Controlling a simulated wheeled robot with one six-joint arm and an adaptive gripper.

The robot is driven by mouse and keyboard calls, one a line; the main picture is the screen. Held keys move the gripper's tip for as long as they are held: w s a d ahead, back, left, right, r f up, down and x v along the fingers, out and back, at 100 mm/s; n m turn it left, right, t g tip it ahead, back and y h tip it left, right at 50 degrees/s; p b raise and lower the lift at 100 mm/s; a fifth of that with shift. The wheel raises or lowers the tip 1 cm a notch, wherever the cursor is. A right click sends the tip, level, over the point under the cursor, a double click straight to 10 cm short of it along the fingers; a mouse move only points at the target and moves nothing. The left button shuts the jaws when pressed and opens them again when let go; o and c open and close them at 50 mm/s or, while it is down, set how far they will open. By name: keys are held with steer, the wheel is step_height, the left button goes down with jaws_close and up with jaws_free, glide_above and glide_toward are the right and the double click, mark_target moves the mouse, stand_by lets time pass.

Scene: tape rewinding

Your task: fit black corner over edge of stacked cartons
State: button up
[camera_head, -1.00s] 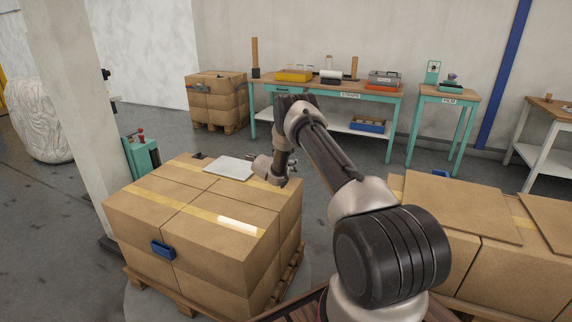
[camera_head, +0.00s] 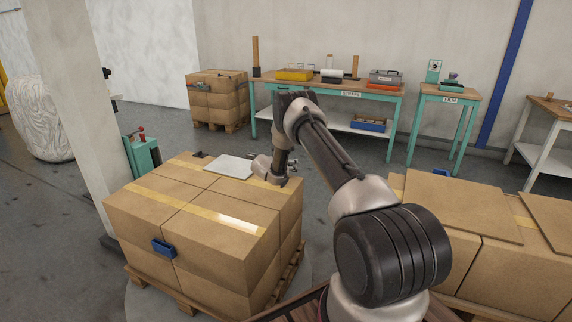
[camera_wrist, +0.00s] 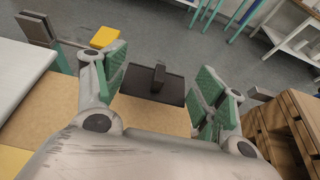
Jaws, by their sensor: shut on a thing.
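The stacked cartons (camera_head: 190,225) stand at left centre in the head view, with yellow tape across the top. My gripper (camera_wrist: 160,82) is over the far right part of their top; in the head view it shows small at the end of my arm (camera_head: 282,170). In the wrist view its green-padded fingers stand on either side of the black corner (camera_wrist: 140,82), a dark flat piece with a raised fin. It lies at the far edge of the cardboard top (camera_wrist: 150,112). Whether it is seated on the edge cannot be told. The head view does not clearly show it.
A pale flat slab (camera_head: 230,166) lies on the cartons beside my gripper. A blue piece (camera_head: 163,248) sits on their near face. A pallet (camera_head: 205,312) is underneath. More cartons (camera_head: 450,215) stand at right. Green benches (camera_head: 340,92) line the back wall, with open floor between.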

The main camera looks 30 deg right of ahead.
steer(key=shift+f, duration=0.15)
steer(key=shift+f, duration=1.65)
steer(key=shift+f, duration=0.65)
steer(key=o, duration=1)
steer(key=shift+c, duration=0.2)
steer(key=shift+o, duration=0.4)
steer(key=shift+r, duration=4)
